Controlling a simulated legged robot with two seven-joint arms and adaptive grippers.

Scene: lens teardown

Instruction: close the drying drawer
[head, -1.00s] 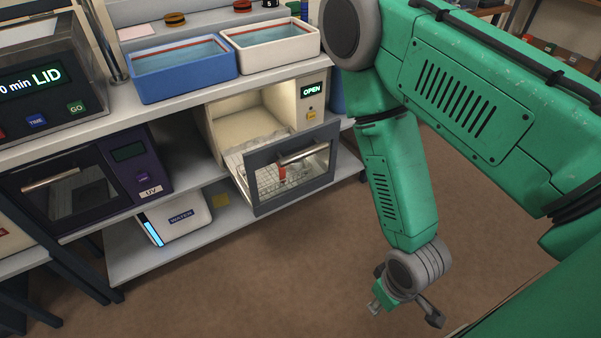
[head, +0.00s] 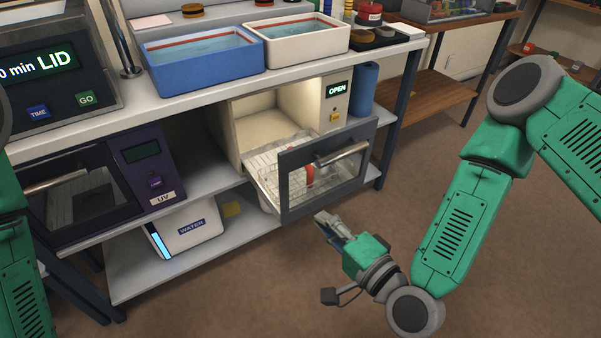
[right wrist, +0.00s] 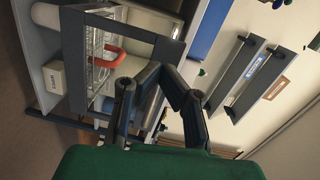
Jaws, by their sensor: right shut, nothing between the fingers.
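The drying drawer (head: 322,168) is pulled out of the cream drying cabinet (head: 338,112), whose display reads OPEN. It has a dark-framed clear front with a metal bar handle (head: 343,153). A wire rack and a red-orange item (head: 309,176) show inside it. My right gripper (head: 328,222) is shut and empty, low in front of the drawer and apart from it. In the right wrist view the gripper fingers (right wrist: 160,105) show with the drawer frame (right wrist: 73,60) beyond them. My left gripper is out of view; only part of my left arm shows at the left edge.
A blue tub (head: 202,58) and a cream tub (head: 298,40) of liquid stand on the bench above. A purple UV unit (head: 140,172) and a white WATER box (head: 188,228) are to the left. The floor (head: 262,285) before the drawer is clear.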

